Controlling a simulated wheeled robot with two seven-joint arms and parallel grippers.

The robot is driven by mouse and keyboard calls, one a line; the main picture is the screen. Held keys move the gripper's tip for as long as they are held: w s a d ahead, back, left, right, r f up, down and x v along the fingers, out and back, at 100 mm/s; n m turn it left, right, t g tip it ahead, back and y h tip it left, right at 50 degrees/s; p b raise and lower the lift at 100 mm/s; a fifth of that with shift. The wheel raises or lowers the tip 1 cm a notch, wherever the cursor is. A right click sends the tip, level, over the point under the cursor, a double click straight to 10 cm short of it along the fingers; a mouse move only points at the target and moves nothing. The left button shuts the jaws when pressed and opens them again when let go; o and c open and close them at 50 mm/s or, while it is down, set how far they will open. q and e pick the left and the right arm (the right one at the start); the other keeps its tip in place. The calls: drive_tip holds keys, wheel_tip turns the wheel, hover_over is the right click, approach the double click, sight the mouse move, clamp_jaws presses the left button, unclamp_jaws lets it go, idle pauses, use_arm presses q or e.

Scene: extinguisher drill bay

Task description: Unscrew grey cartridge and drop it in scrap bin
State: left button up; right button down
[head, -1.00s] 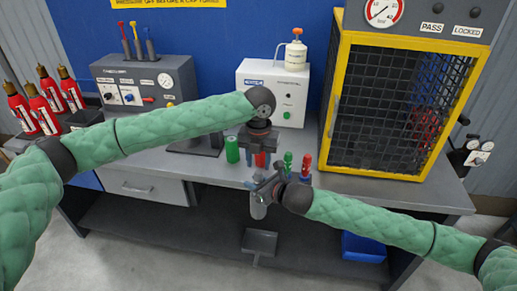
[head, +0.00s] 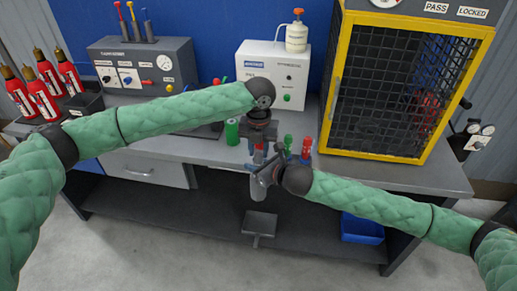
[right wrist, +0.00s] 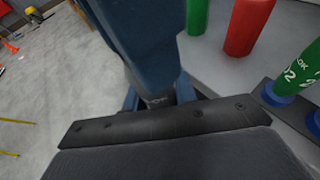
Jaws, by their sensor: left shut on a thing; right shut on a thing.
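A grey cylinder, seemingly the grey cartridge (head: 258,190), hangs upright at the front edge of the bench, just below my right gripper (head: 264,172). My right gripper is shut on it. In the right wrist view the dark blue jaws fill the middle and only a small grey part (right wrist: 155,101) shows between them. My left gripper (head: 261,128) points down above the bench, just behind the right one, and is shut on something. What it holds is mostly hidden by the gripper. A blue bin (head: 362,228), perhaps the scrap bin, sits low under the bench at the right.
A green cylinder (head: 232,131) stands left of my left gripper. Green (head: 288,146) and red (head: 306,149) cartridges stand close on the right. A yellow-framed cage (head: 400,90) stands at the bench's right. A grey plate (head: 260,224) lies low below the grey cylinder.

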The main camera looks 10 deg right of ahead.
use_arm(q)
drive_tip(key=n, duration=0.3)
drive_tip(key=shift+n, duration=0.3)
drive_tip(key=shift+d, duration=0.1)
idle(0.4)
idle(0.3)
drive_tip(key=o, duration=1.1)
drive_tip(key=shift+r, duration=0.1)
